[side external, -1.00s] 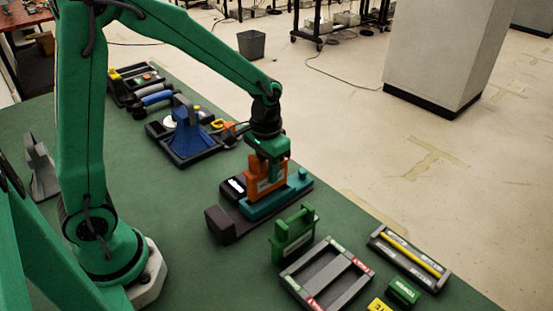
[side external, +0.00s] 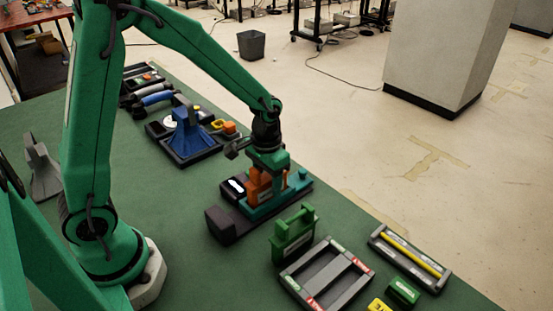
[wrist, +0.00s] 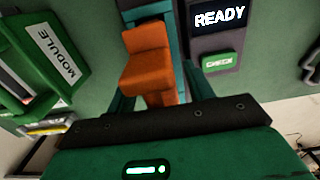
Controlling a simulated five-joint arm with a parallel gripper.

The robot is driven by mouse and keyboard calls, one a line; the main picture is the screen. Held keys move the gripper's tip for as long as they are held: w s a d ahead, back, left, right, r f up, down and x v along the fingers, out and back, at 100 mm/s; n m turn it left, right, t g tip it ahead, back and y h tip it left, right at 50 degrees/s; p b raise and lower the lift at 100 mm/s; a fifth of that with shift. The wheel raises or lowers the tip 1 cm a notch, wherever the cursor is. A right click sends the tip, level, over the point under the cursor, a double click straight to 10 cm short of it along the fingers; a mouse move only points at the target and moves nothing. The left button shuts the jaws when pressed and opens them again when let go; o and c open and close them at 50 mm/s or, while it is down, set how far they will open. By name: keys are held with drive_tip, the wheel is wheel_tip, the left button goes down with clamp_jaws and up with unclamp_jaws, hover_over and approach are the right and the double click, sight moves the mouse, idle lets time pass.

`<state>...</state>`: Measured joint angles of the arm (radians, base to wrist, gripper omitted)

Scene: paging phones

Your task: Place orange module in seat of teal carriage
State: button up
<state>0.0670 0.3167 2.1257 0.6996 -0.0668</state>
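The orange module (side external: 262,187) stands upright low in the teal carriage (side external: 257,213), its lower part hidden by the carriage's near wall. I cannot tell whether it rests fully on the seat. My gripper (side external: 268,164) is directly over it, with its fingers at the module's sides, and looks shut on it. In the wrist view the orange module (wrist: 147,62) lies between my two green fingers, and teal carriage parts show behind it. The fingertips are partly hidden by the dark bar in front.
A dark unit beside the carriage has a display (wrist: 219,17) reading READY and a green CHECK button (wrist: 219,63). A green module frame (side external: 293,235), a grey tray (side external: 340,286) and a tray with a yellow rod (side external: 409,252) stand to the right. A blue stand (side external: 190,134) is behind.

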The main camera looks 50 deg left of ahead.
wheel_tip(320, 180, up, 12)
drive_tip(key=shift+r, duration=0.15)
idle(0.8)
idle(0.5)
drive_tip(key=shift+s+a+r, duration=0.1)
drive_tip(key=shift+s+r, duration=0.25)
drive_tip(key=s+a+r+t, duration=0.1)
drive_tip(key=s+r+t, duration=0.1)
drive_tip(key=s, duration=0.5)
drive_tip(key=s+a+r+t, duration=0.1)
drive_tip(key=s+r+t, duration=0.2)
drive_tip(key=s, duration=0.4)
drive_tip(key=shift+s+a+r+t, duration=0.15)
drive_tip(key=shift+r+t, duration=0.15)
drive_tip(key=shift+r, duration=0.05)
